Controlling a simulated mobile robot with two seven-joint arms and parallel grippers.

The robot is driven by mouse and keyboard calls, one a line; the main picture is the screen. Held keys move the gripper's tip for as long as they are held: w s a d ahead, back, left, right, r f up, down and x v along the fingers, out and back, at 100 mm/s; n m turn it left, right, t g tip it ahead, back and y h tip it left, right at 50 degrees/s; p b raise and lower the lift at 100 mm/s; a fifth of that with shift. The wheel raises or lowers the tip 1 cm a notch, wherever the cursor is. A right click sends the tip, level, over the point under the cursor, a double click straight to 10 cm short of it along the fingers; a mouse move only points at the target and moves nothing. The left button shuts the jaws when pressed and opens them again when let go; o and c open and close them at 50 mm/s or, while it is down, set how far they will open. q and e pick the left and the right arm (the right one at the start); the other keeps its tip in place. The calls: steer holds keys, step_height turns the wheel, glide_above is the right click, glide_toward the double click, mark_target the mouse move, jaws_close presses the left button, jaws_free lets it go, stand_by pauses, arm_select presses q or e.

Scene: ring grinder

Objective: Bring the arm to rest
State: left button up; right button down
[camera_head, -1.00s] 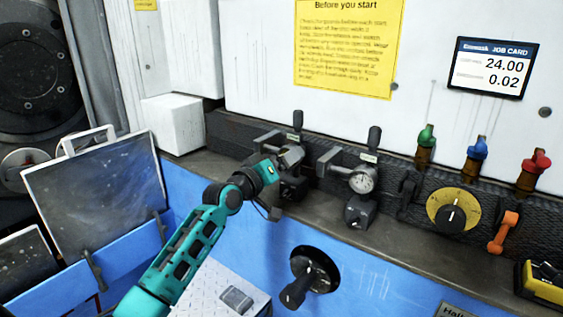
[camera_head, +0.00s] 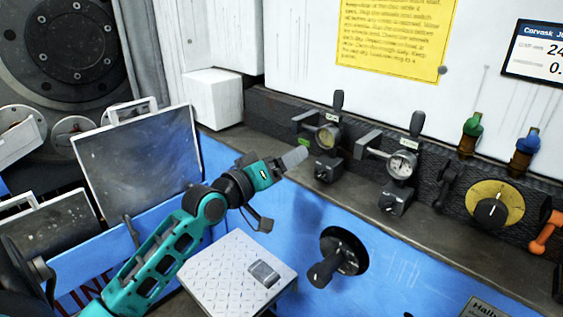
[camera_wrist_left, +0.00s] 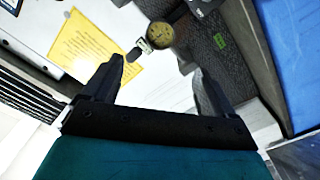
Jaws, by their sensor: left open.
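My left arm comes in from the lower left in the head view, teal and black. Its gripper (camera_head: 293,158) is in front of the machine's ledge, to the left of the left dial gauge (camera_head: 328,137) and apart from it. In the wrist view the two dark fingers of the gripper (camera_wrist_left: 160,78) stand wide apart with nothing between them. The left gauge (camera_wrist_left: 160,36) shows beyond the fingertips there. My right gripper is not in view.
A second dial gauge (camera_head: 402,163) stands on the ledge, right of the first. A black knob (camera_head: 325,270) sticks out of the blue front. A diamond-plate tray (camera_head: 215,270) lies below my forearm, and a framed grey panel (camera_head: 140,160) stands to its left.

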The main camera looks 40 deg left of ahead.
arm_select(q)
steer(key=shift+s, duration=0.2)
stand_by(0.4)
steer(key=s+d+f+m+g, duration=0.2)
steer(key=s+d+f, duration=0.1)
steer(key=f, duration=0.5)
steer(key=s+d+f+m+g, duration=0.1)
steer(key=s+d+f+g, duration=0.2)
steer(key=f, duration=0.6)
steer(key=s+d+f+m+g, duration=0.2)
steer(key=s+d+f+m, duration=0.3)
steer(key=s+d+f, duration=0.5)
steer(key=s+f, duration=0.2)
steer(key=s, duration=0.1)
steer(key=shift+s, duration=0.35)
steer(key=shift+y, duration=0.3)
